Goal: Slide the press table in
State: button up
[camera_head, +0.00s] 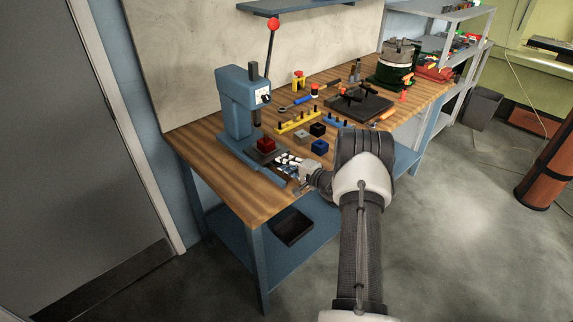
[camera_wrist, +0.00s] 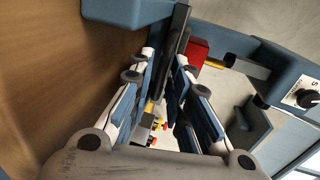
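The blue arbor press (camera_head: 235,105) stands on the near left part of the wooden bench, its lever tipped with a red knob (camera_head: 273,24). Its dark press table (camera_head: 255,157) sits low at the front of the press, with a red block (camera_head: 266,144) on top. My gripper (camera_head: 287,160) is low at the right side of the press table. In the wrist view my fingertips (camera_wrist: 167,68) are on either side of the dark edge of the press table (camera_wrist: 177,35). The red block (camera_wrist: 198,58) is just beyond. I cannot tell whether both fingers touch the edge.
Black, grey and blue blocks (camera_head: 320,147) and a yellow rack (camera_head: 297,122) lie right of the press. A dark plate (camera_head: 357,105) and a green machine (camera_head: 396,65) stand farther back. A black tray (camera_head: 292,227) is on the lower shelf. The bench's near left corner is clear.

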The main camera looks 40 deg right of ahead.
jog(key=shift+o, duration=0.8)
jog(key=shift+s, duration=0.1)
jog(key=a+v, duration=0.1)
jog(key=v, duration=1)
jog(key=shift+s+d, duration=0.4)
jog(key=shift+d, duration=0.05)
jog(key=shift+r, duration=0.1)
